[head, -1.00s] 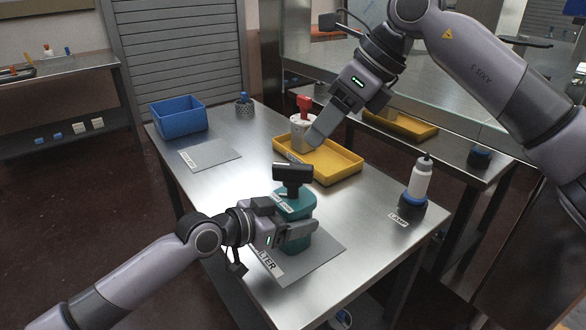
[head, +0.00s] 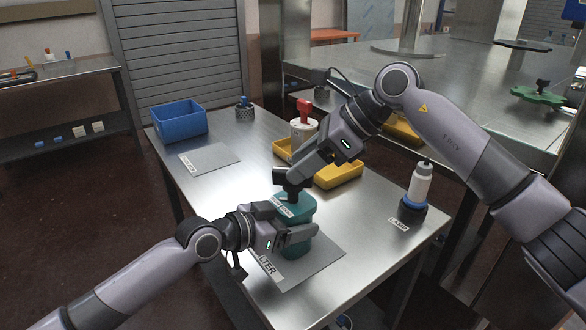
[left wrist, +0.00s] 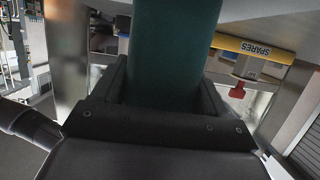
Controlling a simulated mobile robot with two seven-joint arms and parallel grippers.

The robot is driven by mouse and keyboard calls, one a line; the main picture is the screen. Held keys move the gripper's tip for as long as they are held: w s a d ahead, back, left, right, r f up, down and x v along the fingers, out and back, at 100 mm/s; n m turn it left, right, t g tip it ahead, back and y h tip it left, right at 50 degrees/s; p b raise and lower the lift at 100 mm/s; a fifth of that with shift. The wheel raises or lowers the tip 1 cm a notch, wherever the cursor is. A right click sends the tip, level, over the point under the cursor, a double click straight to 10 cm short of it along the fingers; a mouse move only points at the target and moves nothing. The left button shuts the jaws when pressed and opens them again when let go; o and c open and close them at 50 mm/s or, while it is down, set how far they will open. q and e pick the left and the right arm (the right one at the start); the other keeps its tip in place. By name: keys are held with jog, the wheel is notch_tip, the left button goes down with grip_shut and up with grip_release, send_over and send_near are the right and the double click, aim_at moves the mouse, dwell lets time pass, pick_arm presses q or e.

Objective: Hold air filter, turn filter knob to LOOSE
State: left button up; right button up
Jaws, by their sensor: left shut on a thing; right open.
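The teal air filter (head: 301,207) stands upright on the grey mat labelled FILTER (head: 318,262) near the table's front. My left gripper (head: 298,238) is shut on the filter's body from the left. In the left wrist view the teal body (left wrist: 172,55) rises between the two fingers. The black filter knob (head: 291,184) sits on top of the filter and is partly hidden. My right gripper (head: 297,172) is open and at the knob from above right. I cannot tell whether its fingers touch the knob.
A yellow SPARES tray (head: 340,175) with a white, red-topped container (head: 303,128) stands behind my right gripper. A blue bin (head: 179,121) and a grey mat (head: 210,158) are at the back left.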

jog(key=shift+x, duration=1.4)
grip_shut()
jog(key=shift+n+g, duration=0.3)
jog(key=shift+n, duration=0.1)
jog(key=shift+w+n+g, duration=0.1)
jog(key=shift+n+g, duration=1.5)
jog(key=shift+n, duration=0.4)
jog(key=shift+d+n+g, duration=0.1)
jog(key=shift+n+g, duration=0.3)
jog(key=shift+n, duration=0.2)
grip_release()
